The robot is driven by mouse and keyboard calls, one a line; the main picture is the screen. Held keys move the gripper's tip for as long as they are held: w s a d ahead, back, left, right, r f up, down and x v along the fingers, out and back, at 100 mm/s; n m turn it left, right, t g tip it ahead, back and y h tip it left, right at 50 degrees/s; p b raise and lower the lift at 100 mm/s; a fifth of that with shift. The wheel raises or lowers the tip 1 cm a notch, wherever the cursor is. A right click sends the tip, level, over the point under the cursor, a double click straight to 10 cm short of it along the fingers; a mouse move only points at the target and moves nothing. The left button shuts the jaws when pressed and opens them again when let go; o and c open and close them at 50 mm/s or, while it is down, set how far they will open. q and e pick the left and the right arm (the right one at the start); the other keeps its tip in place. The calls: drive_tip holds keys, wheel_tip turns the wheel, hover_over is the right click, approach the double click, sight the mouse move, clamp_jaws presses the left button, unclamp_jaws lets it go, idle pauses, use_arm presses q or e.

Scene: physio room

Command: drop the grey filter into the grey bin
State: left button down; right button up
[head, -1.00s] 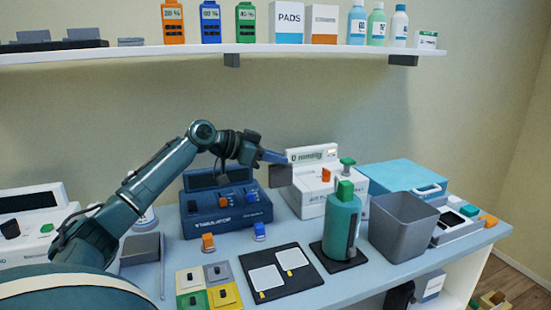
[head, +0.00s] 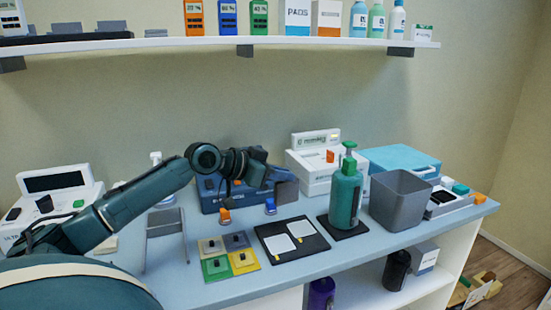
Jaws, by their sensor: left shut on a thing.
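The grey filter (head: 287,192) is a small flat dark-grey piece held in my left gripper (head: 279,173). The gripper is shut on it, above the bench and in front of the blue stimulator box (head: 213,199). Part of the filter is hidden by the fingers. The grey bin (head: 401,208) is an open-topped square container standing on the bench to the right, apart from the gripper. Its floor is not visible. My right gripper is not in view.
A green pump bottle (head: 345,196) stands on a black mat between the gripper and the bin. A white device (head: 316,166) and a blue case (head: 397,158) stand behind. A black board (head: 271,231) with two white cards and coloured pads (head: 213,268) lie in front. A shelf (head: 180,43) hangs above.

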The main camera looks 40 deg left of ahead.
use_arm(q)
drive_tip(key=s+d+f+n+y, duration=0.1)
drive_tip(key=s+d+f, duration=0.3)
drive_tip(key=d, duration=0.3)
drive_tip(key=s+d+f+n+y, duration=0.2)
drive_tip(key=s+d+f, duration=0.2)
drive_tip(key=d, duration=0.4)
drive_tip(key=s+d+f+n+t+y, duration=0.1)
drive_tip(key=s+d+f+y, duration=0.1)
drive_tip(key=s+d+f, duration=0.3)
drive_tip(key=d+f, duration=0.1)
drive_tip(key=d, duration=0.2)
drive_tip(key=shift+d, duration=0.15)
drive_tip(key=shift+s+f, duration=0.1)
drive_tip(key=shift+s, duration=0.05)
